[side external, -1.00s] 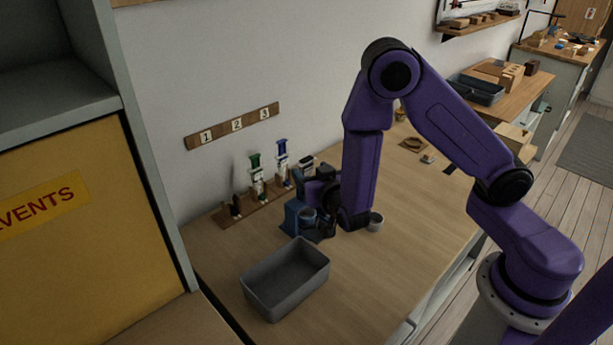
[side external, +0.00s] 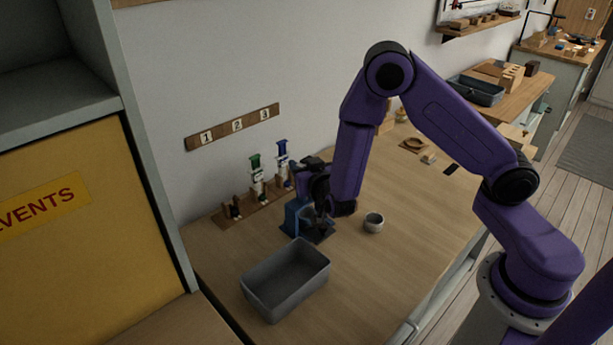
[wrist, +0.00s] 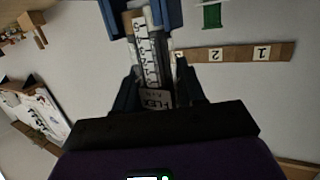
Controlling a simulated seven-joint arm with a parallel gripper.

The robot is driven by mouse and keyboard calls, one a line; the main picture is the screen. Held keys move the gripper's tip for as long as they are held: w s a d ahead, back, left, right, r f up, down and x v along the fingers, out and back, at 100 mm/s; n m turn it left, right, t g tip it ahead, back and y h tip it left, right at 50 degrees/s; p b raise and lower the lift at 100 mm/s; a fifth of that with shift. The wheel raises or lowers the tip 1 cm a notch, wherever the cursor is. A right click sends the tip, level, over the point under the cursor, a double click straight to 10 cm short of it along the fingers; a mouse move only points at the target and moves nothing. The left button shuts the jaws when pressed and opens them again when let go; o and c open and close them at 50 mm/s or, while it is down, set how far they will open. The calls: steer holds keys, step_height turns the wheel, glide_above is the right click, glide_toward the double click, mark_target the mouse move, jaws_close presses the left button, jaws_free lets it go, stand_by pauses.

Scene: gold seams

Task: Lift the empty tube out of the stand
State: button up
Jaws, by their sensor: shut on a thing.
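The tube (wrist: 146,50) carries a white label with a printed scale and the word FLEX. In the wrist view it lies between the two dark fingers of my gripper (wrist: 157,80), which is shut on it. Blue parts (wrist: 172,14) flank its far end. In the side view my gripper (side external: 319,194) is at the blue stand (side external: 294,216), and its dark body hides most of the tube. I cannot tell whether the tube's lower end is clear of the stand.
A wooden rack (side external: 246,214) along the wall holds upright pieces with green (side external: 255,161) and blue (side external: 282,150) tops. A grey bin (side external: 258,296) stands in front of the stand. A small grey cup (side external: 373,222) is to the right. The table's right side is mostly clear.

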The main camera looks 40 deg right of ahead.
steer(key=shift+r, duration=0.15)
steer(key=shift+r, duration=0.45)
steer(key=r, duration=0.1)
steer(key=s+r, duration=0.1)
steer(key=r, duration=0.1)
steer(key=s+r, duration=0.1)
steer(key=r, duration=0.1)
steer(key=shift+s, duration=0.2)
steer(key=s+d+r, duration=0.1)
steer(key=s+r, duration=0.6)
steer(key=s, duration=0.4)
steer(key=shift+s, duration=0.25)
